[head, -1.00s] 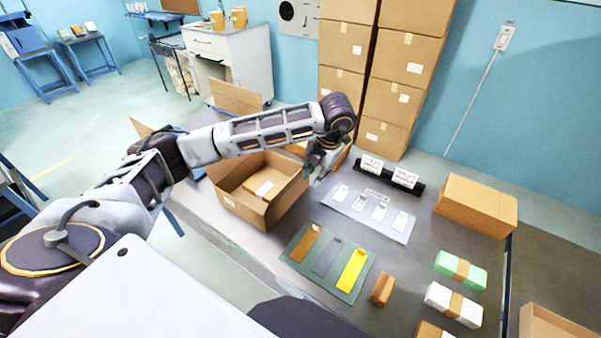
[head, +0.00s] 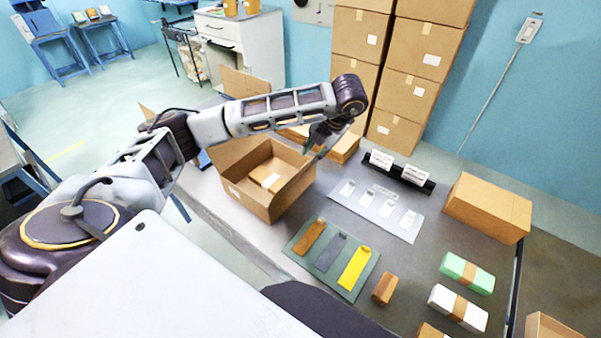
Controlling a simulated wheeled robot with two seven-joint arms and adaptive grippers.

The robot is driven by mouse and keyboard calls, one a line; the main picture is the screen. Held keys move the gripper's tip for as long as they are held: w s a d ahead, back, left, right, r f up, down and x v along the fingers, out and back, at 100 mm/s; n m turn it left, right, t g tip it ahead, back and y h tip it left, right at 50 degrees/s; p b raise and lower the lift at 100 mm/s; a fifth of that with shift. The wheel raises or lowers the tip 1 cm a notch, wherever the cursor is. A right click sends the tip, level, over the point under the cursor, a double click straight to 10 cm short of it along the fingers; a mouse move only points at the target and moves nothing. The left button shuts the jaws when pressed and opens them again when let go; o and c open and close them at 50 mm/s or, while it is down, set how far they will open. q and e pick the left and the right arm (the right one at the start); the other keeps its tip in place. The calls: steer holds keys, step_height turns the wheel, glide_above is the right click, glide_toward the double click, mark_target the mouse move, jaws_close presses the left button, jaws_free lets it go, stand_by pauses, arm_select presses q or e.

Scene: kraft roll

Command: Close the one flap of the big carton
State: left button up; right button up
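An open brown carton (head: 251,201) stands on the table left of centre, with a flat brown parcel (head: 269,181) inside. Behind my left arm, a raised cardboard panel (head: 245,83) and a smaller cardboard edge (head: 146,112) stick out. The arm hides how they join the carton. My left gripper (head: 318,146) hangs fingers down just beyond the carton's right far corner. It looks apart from the carton's wall, and its finger opening is too small to judge. My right gripper is out of view.
A green mat (head: 330,283) with coloured strips lies in front, and a pale card sheet (head: 404,232) to the right. A closed carton (head: 488,207) and wrapped bundles (head: 466,272) stand further right. Tall carton stacks (head: 414,88) rise behind the gripper.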

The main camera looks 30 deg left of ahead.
arm_select(q)
glide_toward(300, 173)
steer(key=shift+x, duration=1.25)
steer(key=shift+w+p+x, duration=0.15)
steer(key=shift+w+x, duration=0.05)
steer(key=shift+x, duration=1.9)
steer(key=shift+w+p+x, duration=0.15)
steer(key=shift+w+x, duration=0.05)
steer(key=shift+x, duration=1.95)
steer(key=shift+c, duration=0.3)
jaws_close()
